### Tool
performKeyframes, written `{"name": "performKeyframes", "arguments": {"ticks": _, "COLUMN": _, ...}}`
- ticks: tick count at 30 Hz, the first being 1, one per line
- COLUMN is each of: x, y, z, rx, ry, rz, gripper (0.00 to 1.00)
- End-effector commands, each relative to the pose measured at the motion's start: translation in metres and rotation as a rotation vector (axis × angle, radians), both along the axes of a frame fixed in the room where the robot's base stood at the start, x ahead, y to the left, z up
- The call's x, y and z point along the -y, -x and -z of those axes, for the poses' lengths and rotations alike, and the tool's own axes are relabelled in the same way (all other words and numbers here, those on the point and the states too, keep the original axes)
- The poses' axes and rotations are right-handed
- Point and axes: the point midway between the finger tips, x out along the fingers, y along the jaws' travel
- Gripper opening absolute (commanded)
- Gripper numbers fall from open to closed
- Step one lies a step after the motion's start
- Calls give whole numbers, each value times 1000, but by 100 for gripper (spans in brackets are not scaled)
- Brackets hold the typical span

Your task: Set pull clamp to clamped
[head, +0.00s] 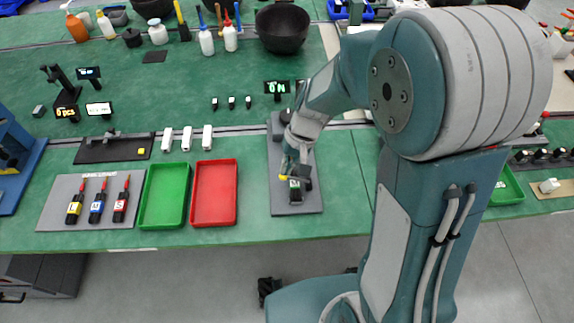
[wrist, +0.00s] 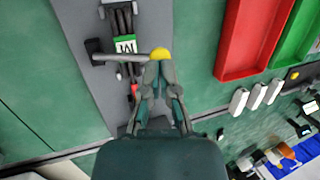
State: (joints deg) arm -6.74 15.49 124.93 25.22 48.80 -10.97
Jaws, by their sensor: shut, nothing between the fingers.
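The pull clamp (head: 296,190) is fixed on a grey plate (head: 279,160) at the middle of the bench, partly hidden behind my arm in the head view. In the wrist view the clamp body (wrist: 125,46) has a green-and-white label, dark bars and a small red part. Its grey lever (wrist: 112,57) lies crosswise over the plate and ends in a yellow knob (wrist: 160,53). My gripper (wrist: 158,66) is shut and empty, its fingertips right at the knob. I cannot tell whether they touch it. In the head view my gripper (head: 288,176) is over the plate, beside the clamp.
A red tray (head: 214,193) and a green tray (head: 164,196) lie left of the plate, with white blocks (head: 187,138) behind them. A grey board with screwdrivers (head: 97,201) is farther left. The green bench is clear just right of the plate.

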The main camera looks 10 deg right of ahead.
Motion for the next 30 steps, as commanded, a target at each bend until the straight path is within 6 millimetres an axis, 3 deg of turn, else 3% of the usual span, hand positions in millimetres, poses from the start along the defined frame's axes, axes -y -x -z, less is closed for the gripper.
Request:
{"name": "performKeyframes", "arguments": {"ticks": 8, "x": -3, "y": 0, "z": 3, "rx": -1, "ry": 0, "rz": 0, "gripper": 0}}
{"name": "performKeyframes", "arguments": {"ticks": 16, "x": -22, "y": 0, "z": 26, "rx": -1, "ry": 0, "rz": 0, "gripper": 0}}
{"name": "performKeyframes", "arguments": {"ticks": 30, "x": -21, "y": 0, "z": 22, "rx": -3, "ry": 0, "rz": -1, "gripper": 0}}
